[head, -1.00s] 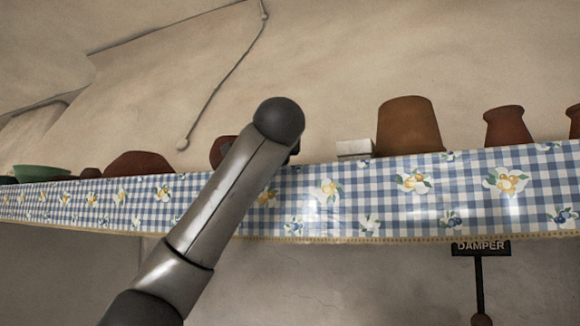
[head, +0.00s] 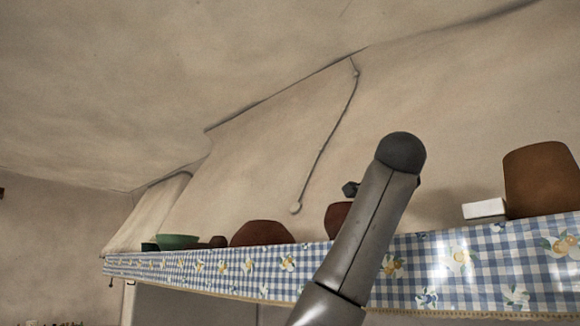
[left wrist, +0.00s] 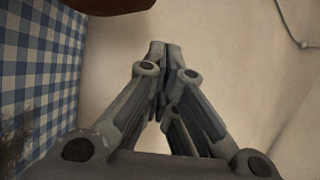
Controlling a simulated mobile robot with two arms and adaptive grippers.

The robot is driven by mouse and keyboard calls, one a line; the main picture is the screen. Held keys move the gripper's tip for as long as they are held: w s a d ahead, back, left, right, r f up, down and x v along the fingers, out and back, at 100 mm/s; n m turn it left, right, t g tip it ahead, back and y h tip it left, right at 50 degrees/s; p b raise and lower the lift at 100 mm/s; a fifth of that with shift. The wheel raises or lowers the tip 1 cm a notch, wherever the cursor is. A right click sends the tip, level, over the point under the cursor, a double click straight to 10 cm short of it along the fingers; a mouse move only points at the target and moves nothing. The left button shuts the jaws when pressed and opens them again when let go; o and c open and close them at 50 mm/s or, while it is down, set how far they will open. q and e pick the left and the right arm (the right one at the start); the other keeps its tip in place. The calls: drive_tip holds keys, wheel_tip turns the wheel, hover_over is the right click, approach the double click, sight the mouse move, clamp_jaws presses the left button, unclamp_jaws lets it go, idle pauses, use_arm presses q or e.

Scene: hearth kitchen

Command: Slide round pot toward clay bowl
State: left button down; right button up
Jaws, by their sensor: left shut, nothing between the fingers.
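The round pot (head: 336,220), reddish brown, stands on the cloth-edged shelf in the head view, partly hidden behind my left arm. The clay bowl (head: 262,234), a low reddish-brown shape, sits to its left with a gap between them. In the left wrist view, my left gripper (left wrist: 165,50) is shut and empty, its fingertips together against the pale wall. A reddish-brown rounded thing (left wrist: 108,5), likely the round pot, shows at the top edge there; I cannot tell whether the gripper touches it. In the head view a small dark part of the gripper (head: 350,188) shows above the pot.
The shelf's blue checked cloth (head: 450,265) hangs along its front. A green bowl (head: 177,241) and a small brown pot (head: 218,241) stand farther left. A white block (head: 485,210) and a tall brown pot (head: 540,180) stand to the right.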

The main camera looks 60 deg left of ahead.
use_arm(q)
wheel_tip(320, 180, up, 4)
drive_tip(key=r+p, duration=0.1)
drive_tip(key=p, duration=0.1)
drive_tip(key=s+a+b, duration=0.4)
drive_tip(key=s+a, duration=0.1)
drive_tip(key=s, duration=0.4)
drive_tip(key=s+a+b, duration=0.4)
drive_tip(key=s+a, duration=0.1)
drive_tip(key=s, duration=0.4)
drive_tip(key=shift+s+a+f, duration=0.15)
drive_tip(key=shift+s+f, duration=0.05)
drive_tip(key=shift+s, duration=0.05)
